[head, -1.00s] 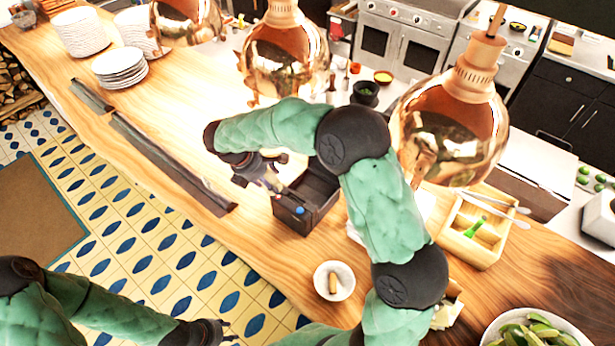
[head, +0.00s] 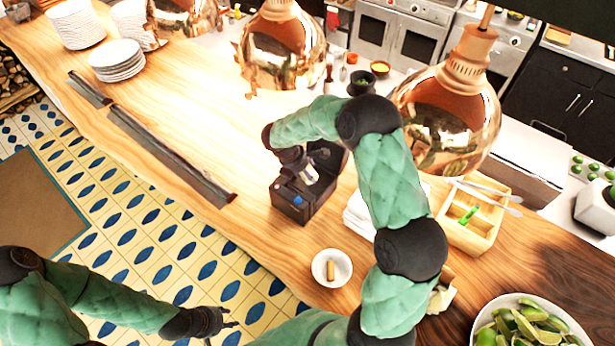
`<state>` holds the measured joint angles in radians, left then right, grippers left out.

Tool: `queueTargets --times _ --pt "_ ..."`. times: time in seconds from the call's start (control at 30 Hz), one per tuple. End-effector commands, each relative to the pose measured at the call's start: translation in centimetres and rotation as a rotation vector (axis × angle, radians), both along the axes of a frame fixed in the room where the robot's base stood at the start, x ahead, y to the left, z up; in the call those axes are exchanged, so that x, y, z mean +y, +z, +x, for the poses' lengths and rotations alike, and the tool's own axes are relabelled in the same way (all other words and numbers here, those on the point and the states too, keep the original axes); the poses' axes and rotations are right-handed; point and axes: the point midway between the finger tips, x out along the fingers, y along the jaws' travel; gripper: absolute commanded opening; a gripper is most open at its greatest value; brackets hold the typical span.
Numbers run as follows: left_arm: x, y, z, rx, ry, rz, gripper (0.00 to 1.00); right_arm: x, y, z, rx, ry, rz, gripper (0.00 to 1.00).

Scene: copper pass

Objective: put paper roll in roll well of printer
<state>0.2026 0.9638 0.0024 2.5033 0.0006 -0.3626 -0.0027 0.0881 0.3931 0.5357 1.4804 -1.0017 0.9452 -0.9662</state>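The printer (head: 291,207) is a small black box with a blue button on the counter, its lid raised. My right gripper (head: 307,174) comes in from above and reaches into the printer's open top. A small white piece, which looks like the paper roll (head: 310,176), shows at its fingertips, inside or just above the well. The gripper and arm cover part of it, so I cannot tell whether the fingers grip it or whether it touches the well floor. My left gripper (head: 226,328) is open and empty, low at the left, over the tiled floor.
A small white bowl (head: 318,272) stands in front of the printer. White napkins (head: 356,222) and a wooden box (head: 474,238) are to its right. Copper lamps (head: 448,120) hang over the counter. A bowl of limes (head: 485,335) is front right. The counter left of the printer is mostly clear.

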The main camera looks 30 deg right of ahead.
Motion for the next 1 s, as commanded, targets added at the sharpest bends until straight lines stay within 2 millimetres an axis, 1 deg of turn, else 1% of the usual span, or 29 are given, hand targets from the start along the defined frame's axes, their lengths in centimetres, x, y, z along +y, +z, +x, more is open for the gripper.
queueTargets --times 0.1,0.2,0.3,0.57,0.7,0.73,0.8,1.0 --pt "0.0 0.2 0.0 0.000 0.000 0.000 0.40 -0.7 -1.2 -0.1 0.005 -0.001 0.001 0.24" --pt "0.0 0.7 0.0 0.000 0.000 0.000 0.40 -0.5 -2.7 -0.2 0.006 0.001 0.002 0.24" --pt "0.0 0.8 0.0 0.000 0.000 0.000 0.40 -0.6 -3.6 -0.1 0.002 0.000 0.001 0.24" --pt "0.0 0.7 0.0 0.000 0.000 0.000 0.40 -0.6 -3.8 0.0 0.001 0.000 0.001 0.24" --pt "0.0 0.3 0.0 0.000 0.000 0.000 0.40 -0.6 -4.2 0.0 0.001 0.000 0.001 0.24" --pt "0.0 0.4 0.0 0.000 0.000 0.000 0.40 -0.6 -4.1 -0.1 0.001 0.000 0.001 0.67" --pt "0.0 0.5 0.0 0.000 0.000 0.000 0.40 -0.5 -4.1 -0.1 0.002 -0.001 0.001 0.82" --pt "0.0 0.5 0.0 0.000 0.000 0.000 0.40 -0.5 -4.1 -0.1 0.002 0.000 0.001 0.82"
